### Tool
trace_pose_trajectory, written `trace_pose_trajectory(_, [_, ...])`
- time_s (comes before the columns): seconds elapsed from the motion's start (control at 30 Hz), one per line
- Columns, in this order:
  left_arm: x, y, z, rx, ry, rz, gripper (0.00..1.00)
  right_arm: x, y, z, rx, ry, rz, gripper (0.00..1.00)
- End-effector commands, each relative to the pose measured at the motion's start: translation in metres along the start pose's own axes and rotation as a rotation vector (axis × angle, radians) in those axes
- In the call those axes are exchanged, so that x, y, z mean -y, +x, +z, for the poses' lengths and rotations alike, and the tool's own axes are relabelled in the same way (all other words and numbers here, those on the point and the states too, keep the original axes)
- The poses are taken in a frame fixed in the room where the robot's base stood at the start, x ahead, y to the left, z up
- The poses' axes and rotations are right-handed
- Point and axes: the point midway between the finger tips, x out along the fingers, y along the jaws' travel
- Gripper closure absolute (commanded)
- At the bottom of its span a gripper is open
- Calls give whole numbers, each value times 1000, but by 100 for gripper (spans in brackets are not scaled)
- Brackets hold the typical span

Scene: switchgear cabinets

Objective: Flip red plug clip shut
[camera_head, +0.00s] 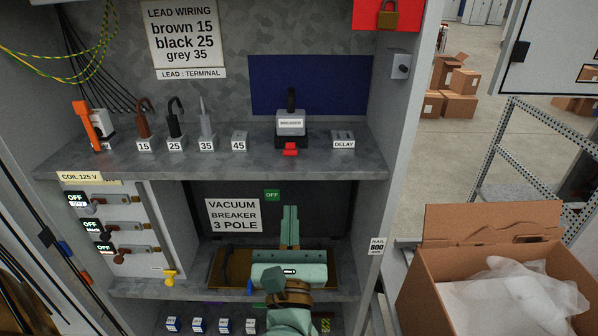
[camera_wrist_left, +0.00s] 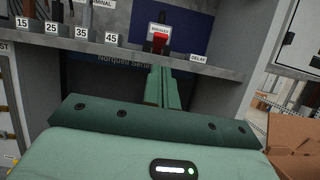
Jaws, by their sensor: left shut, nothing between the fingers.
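The breaker plug (camera_head: 291,124) is a grey and black block labelled BREAKER, with a black cable on top, standing on the grey shelf. The red plug clip (camera_head: 290,149) sticks out at its lower front near the shelf edge. The clip also shows in the left wrist view (camera_wrist_left: 160,37), just beyond the fingertips. My left gripper (camera_head: 290,210) has green fingers pressed together, shut and empty. It is below and in front of the shelf, in line with the clip and apart from it. It also shows in the left wrist view (camera_wrist_left: 160,70). My right gripper is not in view.
On the shelf (camera_head: 235,165), numbered terminals with leads stand left of the plug, and a DELAY block (camera_head: 343,139) stands right. The shelf's front edge lies between my fingers and the clip. A vacuum breaker sign (camera_head: 233,215) is below. A cardboard box (camera_head: 425,285) stands outside right.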

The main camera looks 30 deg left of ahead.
Motion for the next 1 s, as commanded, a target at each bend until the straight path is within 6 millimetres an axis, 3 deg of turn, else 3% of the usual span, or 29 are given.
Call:
trace_pose_trajectory(0.17, [-1,0,-1,-2,-28,4,100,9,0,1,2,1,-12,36])
trace_pose_trajectory(0.47, [-1,3,0,1,-24,3,100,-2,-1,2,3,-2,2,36])
trace_pose_trajectory(1.0, [-1,87,1,3,-21,3,100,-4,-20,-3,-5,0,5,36])
